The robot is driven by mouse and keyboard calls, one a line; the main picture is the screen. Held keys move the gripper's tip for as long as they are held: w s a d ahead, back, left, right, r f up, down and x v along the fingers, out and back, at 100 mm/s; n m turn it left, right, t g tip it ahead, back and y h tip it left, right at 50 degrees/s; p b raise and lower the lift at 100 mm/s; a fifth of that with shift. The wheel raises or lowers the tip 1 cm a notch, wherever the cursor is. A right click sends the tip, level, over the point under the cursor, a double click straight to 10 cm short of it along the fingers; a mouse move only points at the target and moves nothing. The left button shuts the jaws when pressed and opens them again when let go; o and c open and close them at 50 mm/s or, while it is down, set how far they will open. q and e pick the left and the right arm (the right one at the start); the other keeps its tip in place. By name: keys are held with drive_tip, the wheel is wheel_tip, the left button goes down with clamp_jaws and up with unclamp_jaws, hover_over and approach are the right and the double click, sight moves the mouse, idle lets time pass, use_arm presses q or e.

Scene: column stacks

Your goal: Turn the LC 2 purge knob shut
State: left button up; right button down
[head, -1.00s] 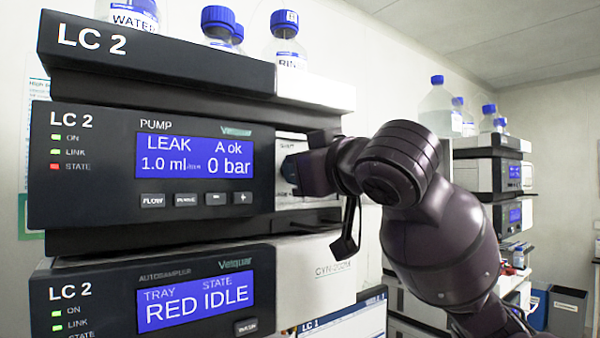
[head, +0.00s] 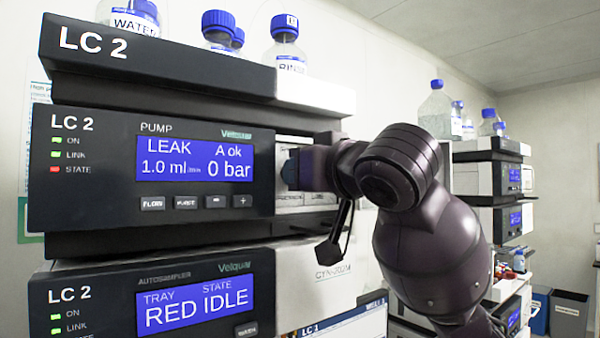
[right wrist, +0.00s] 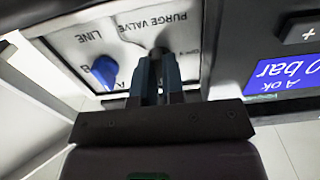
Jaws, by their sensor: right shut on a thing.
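The LC 2 pump (head: 90,205) is the upper unit in the head view; its display reads LEAK, 1.0 ml, A ok, 0 bar. In the right wrist view the white valve panel (right wrist: 125,35), lettered PURGE VALVE and LINE, appears upside down. My right gripper (right wrist: 160,66) is shut on the dark purge knob (right wrist: 161,50), which is mostly hidden between the fingers. A blue knob (right wrist: 104,70) sits beside the fingers, apart from them. In the head view my right gripper (head: 289,170) reaches the pump's recessed panel and hides the knob. My left gripper is not in view.
The LC 2 autosampler (head: 100,275) sits below the pump, showing RED IDLE. Blue-capped bottles (head: 285,45) stand on the LC 2 top tray (head: 170,65). An LC 1 screen (head: 345,322) is below. Another instrument stack (head: 490,180) stands at the right.

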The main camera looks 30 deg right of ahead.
drive_tip(key=c, duration=1.2)
unclamp_jaws()
drive_tip(key=shift+s, duration=0.15)
use_arm(q)
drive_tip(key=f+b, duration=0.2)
drive_tip(key=b, duration=0.1)
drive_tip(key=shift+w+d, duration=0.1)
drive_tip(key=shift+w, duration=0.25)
use_arm(e)
drive_tip(key=s, duration=0.3)
drive_tip(key=s+d, duration=0.1)
drive_tip(key=s, duration=0.6)
drive_tip(key=shift+s+d, duration=0.25)
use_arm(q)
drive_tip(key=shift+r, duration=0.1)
